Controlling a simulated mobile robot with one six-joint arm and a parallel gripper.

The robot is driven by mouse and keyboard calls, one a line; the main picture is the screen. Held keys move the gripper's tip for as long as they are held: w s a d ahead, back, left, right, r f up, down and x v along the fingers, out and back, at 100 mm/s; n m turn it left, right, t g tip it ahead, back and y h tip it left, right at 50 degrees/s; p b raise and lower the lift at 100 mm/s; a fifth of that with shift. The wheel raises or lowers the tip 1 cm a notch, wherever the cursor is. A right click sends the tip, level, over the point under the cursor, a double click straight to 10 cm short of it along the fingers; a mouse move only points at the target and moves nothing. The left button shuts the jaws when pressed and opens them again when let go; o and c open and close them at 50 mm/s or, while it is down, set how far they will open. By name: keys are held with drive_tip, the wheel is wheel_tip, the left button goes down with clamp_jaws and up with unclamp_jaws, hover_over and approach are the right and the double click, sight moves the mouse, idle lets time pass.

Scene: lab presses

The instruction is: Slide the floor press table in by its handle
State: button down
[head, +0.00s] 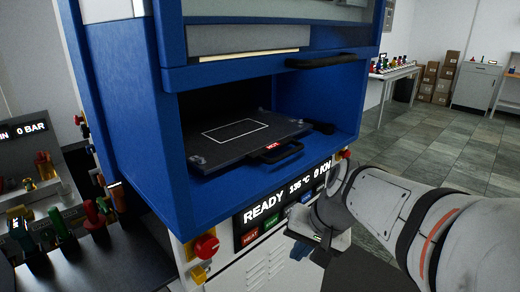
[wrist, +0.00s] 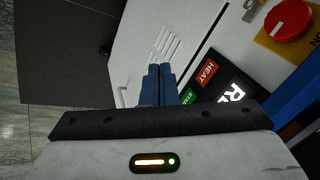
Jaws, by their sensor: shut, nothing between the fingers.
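The press table (head: 245,133) is a dark flat plate with a white outlined rectangle, lying inside the open bay of the blue floor press (head: 130,110). Its black handle (head: 277,154) is on the front edge beside a red HOT label. My gripper (head: 298,250) is low in front of the press, below and right of the handle and apart from it. In the wrist view its blue fingers (wrist: 158,72) are shut together and empty, over the white lower cabinet near the control panel. The table and handle are not visible in the wrist view.
The panel (head: 285,205) reads READY, 136 °C, 0 KN. A red stop button (head: 206,246) sits to its left. A black door handle (head: 320,62) is above the bay. A cluttered dark bench (head: 85,255) stands left. Open tiled floor (head: 430,140) lies right.

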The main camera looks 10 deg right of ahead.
drive_tip(key=w+d+r+m+t+y+p, duration=0.25)
drive_tip(key=w+d+r, duration=0.2)
drive_tip(key=r, duration=0.25)
drive_tip(key=w+d+r+m+t+y+p, duration=0.1)
drive_tip(key=w+d+r+m+t, duration=0.3)
drive_tip(key=r, duration=0.4)
drive_tip(key=g+p, duration=0.1)
approach(288, 174)
drive_tip(key=shift+h, duration=0.25)
drive_tip(key=x, duration=0.5)
drive_tip(key=shift+a+r, duration=0.2)
drive_tip(key=shift+a, duration=0.1)
drive_tip(key=shift+w+a+r+p, duration=0.2)
drive_tip(key=shift+w+a+p, duration=0.3)
drive_tip(key=shift+w, duration=0.3)
drive_tip(key=shift+w+a+r+p, duration=0.15)
drive_tip(key=shift+w+a+p, duration=0.1)
drive_tip(key=shift+w+a, duration=0.45)
drive_tip(key=shift+d, duration=0.15)
